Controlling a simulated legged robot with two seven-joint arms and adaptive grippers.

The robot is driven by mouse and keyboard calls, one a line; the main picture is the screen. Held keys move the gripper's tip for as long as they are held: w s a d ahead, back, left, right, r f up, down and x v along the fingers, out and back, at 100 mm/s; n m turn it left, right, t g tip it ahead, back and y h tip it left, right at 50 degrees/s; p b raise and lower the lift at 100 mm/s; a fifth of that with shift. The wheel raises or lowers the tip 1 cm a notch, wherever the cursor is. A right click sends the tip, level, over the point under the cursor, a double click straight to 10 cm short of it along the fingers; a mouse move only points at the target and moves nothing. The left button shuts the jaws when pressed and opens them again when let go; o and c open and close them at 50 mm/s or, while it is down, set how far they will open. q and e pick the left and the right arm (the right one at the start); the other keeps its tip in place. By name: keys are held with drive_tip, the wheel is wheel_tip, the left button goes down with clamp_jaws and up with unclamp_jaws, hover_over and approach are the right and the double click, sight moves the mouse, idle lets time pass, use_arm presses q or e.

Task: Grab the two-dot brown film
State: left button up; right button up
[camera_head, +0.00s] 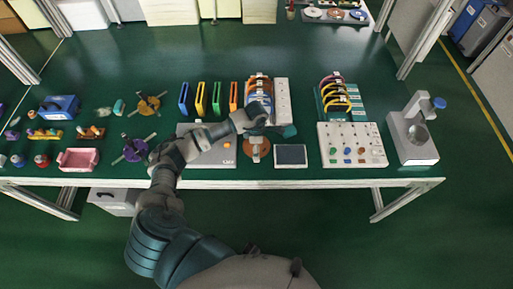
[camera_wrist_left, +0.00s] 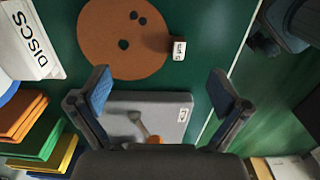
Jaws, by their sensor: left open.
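The brown film (camera_wrist_left: 100,35) is a round brown disc lying flat near the table's front edge. In the left wrist view it shows two small dark dots near its upper right, a larger dark hole at its middle and a small white label block (camera_wrist_left: 178,50) at its edge. In the head view the brown film (camera_head: 257,153) shows partly below my left gripper (camera_head: 272,127), whose hand hides its far part. In the left wrist view my left gripper (camera_wrist_left: 160,85) has its fingers wide apart with nothing between them; the disc lies beyond the fingertips. My right gripper is not in view.
A grey plate device (camera_head: 215,158) is left of the film and a dark-screened scale (camera_head: 290,155) is right. Behind stand a rack of coloured discs (camera_head: 260,82) and a white box (camera_head: 282,90). A white knobbed board (camera_head: 352,145) lies further right.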

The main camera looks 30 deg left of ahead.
use_arm(q)
drive_tip(key=f, duration=0.5)
drive_tip(key=shift+w+a+f, duration=0.1)
drive_tip(key=shift+w, duration=0.2)
clamp_jaws()
